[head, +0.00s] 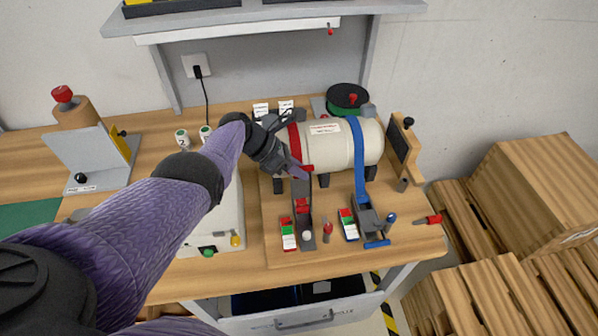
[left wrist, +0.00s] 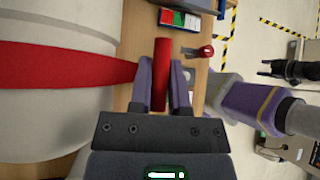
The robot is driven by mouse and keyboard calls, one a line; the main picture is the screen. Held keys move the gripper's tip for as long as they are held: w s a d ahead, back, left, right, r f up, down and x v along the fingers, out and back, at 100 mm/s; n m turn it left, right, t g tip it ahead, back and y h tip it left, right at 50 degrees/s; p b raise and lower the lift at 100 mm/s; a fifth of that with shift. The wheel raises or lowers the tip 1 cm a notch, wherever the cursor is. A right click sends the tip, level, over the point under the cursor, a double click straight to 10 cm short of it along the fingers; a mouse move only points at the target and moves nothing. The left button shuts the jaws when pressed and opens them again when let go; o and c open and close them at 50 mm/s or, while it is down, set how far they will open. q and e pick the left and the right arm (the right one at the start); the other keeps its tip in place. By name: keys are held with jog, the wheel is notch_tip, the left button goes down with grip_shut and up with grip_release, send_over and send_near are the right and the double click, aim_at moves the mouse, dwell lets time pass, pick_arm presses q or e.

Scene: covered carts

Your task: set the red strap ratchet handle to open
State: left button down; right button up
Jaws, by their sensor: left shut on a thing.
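The red strap (head: 295,143) runs around the left part of a cream cylinder (head: 327,150); it also shows in the left wrist view (left wrist: 60,64). Its ratchet (head: 306,222) sits on the board in front, with a grey lever rising from it. The red handle grip (head: 307,168) is at the lever's upper end. My left gripper (head: 299,171) is shut on this grip. My right gripper does not show in the head view.
A blue strap (head: 358,145) with its ratchet (head: 368,217) and blue handle (head: 377,244) is to the right. Red-green-white indicators (head: 288,233) and a red-tipped lever (head: 327,229) stand nearby. A green reel (head: 347,98) is behind. Wooden crates (head: 500,300) stand right of the table.

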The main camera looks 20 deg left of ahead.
pick_arm(q)
jog(key=shift+w+a, duration=0.1)
jog(key=shift+a, duration=0.05)
dwell(0.3)
jog(key=c, duration=0.9)
grip_release()
jog(key=shift+a+r, duration=0.15)
jog(key=shift+r, duration=0.1)
jog(key=p+v, duration=0.5)
jog(key=v, duration=0.4)
jog(key=shift+a, duration=0.15)
